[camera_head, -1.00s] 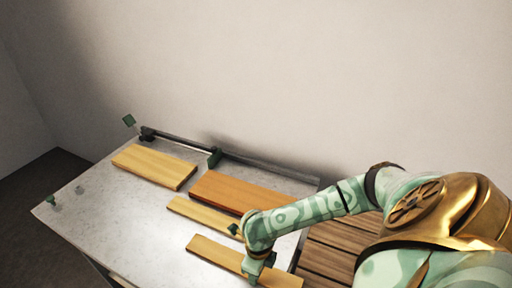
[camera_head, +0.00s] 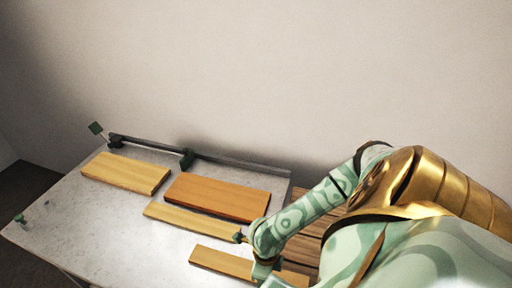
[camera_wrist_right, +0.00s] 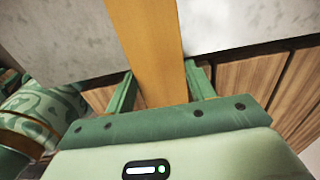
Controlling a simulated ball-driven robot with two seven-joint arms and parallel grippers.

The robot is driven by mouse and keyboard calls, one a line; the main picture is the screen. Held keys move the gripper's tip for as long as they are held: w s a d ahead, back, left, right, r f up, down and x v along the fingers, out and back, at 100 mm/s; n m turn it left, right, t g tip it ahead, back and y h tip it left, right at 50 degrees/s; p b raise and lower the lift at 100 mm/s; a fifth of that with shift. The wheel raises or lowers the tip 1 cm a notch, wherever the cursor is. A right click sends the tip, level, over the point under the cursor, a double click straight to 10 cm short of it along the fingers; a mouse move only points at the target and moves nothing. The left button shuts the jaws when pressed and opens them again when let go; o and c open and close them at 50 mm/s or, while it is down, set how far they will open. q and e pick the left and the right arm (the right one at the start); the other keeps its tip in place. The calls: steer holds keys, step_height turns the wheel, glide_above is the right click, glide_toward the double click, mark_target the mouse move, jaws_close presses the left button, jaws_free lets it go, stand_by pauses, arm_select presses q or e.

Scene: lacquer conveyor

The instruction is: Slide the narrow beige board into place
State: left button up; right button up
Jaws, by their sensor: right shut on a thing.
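A narrow beige board (camera_head: 222,262) lies near the front edge of the table in the head view, its right end reaching past the table's edge. My right gripper (camera_head: 265,268) is shut on it toward its right end. In the right wrist view the board (camera_wrist_right: 150,40) runs between the two green fingers of the gripper (camera_wrist_right: 160,88). A second narrow beige board (camera_head: 188,217) lies farther back, apart from the held one, with its right end close to my right arm. My left gripper is not in view.
A wide orange-brown board (camera_head: 217,197) and a wide yellow board (camera_head: 125,172) lie at the back of the grey table (camera_head: 85,225). Brown wooden slats (camera_head: 305,240) adjoin the table's right side.

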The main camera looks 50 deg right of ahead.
mark_target(295, 283)
steer(key=shift+s+d+p, duration=0.35)
steer(key=shift+s+d, duration=0.1)
steer(key=shift+s, duration=0.8)
steer(key=shift+s+d+p, duration=0.4)
steer(key=shift+s+d, duration=0.05)
steer(key=shift+s, duration=0.8)
steer(key=shift+s+d+p, duration=0.35)
steer(key=shift+s+d, duration=0.1)
steer(key=shift+s, duration=0.8)
steer(key=shift+s+d, duration=0.15)
steer(key=shift+s, duration=0.3)
steer(key=shift+s+d+p, duration=0.6)
steer(key=shift+s+d, duration=0.1)
steer(key=shift+s, duration=1.3)
steer(key=shift+s+d+p, duration=0.55)
steer(key=shift+s+d, duration=0.15)
steer(key=shift+s, duration=1.35)
steer(key=shift+s+d+p, duration=0.6)
steer(key=shift+s+d, duration=0.1)
steer(key=shift+s, duration=1.3)
steer(key=shift+s+d, duration=0.2)
steer(key=shift+s, duration=0.35)
steer(key=shift+s+d, duration=0.15)
steer(key=shift+s, duration=0.35)
